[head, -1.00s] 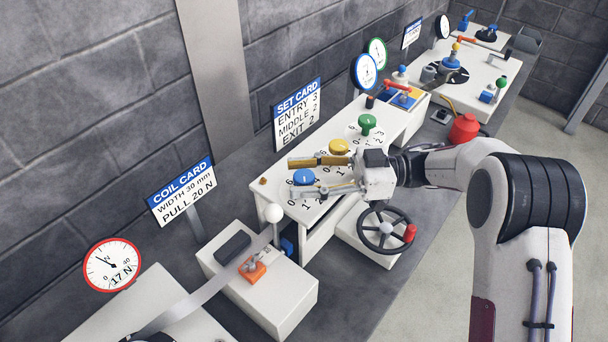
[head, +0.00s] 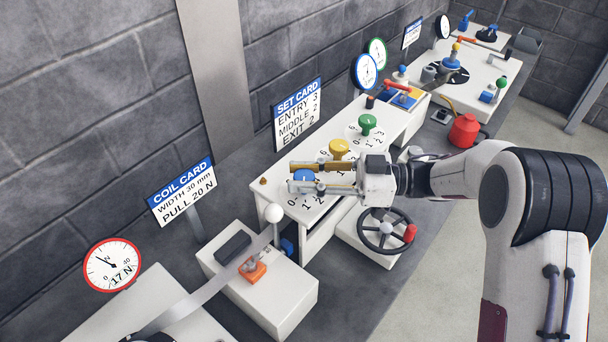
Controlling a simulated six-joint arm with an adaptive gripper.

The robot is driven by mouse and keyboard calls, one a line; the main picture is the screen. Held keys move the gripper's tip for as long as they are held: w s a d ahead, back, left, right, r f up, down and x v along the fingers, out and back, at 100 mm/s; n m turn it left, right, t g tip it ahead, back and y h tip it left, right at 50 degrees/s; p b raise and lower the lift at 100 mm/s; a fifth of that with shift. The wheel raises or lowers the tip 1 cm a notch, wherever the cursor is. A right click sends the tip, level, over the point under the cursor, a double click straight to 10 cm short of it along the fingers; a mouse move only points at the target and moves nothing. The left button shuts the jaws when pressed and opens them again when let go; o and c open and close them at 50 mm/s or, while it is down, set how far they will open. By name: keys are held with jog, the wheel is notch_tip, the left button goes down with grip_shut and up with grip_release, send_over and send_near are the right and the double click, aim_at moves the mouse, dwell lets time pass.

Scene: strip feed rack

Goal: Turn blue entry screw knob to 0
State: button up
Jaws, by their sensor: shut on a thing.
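The blue entry screw knob (head: 303,175) stands at the near left end of the row of knobs on the white cabinet. Numbers are printed on the white top around it. My gripper (head: 305,177) comes in from the right with its fingers on both sides of the blue knob, shut on it. The fingers and gripper body hide part of the knob and its dial, so its pointer setting cannot be read. The yellow knob (head: 339,148) and the green knob (head: 367,124) stand farther along the same row.
The set card (head: 297,114) reads entry 3, middle 2, exit 2. A black handwheel (head: 385,231) with a red grip sits in front of the cabinet. A white ball-topped lever (head: 274,214) and an orange clamp (head: 253,270) are nearer. A red can (head: 465,131) stands farther right.

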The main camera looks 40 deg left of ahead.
jog(key=shift+m+t+y, duration=0.75)
jog(key=shift+m+t, duration=0.35)
jog(key=shift+t, duration=0.45)
jog(key=shift+m+t+y, duration=0.75)
jog(key=shift+m+t, duration=0.35)
jog(key=shift+t, duration=0.45)
jog(key=shift+m+t+y, duration=0.3)
jog(key=shift+m+t, duration=1)
jog(key=shift+t, duration=0.5)
jog(key=shift+m+t, duration=0.3)
jog(key=shift+t, duration=0.4)
jog(key=o, duration=1.1)
jog(key=shift+d, duration=0.1)
jog(key=shift+s+d, duration=0.1)
jog(key=shift+d, duration=5.8)
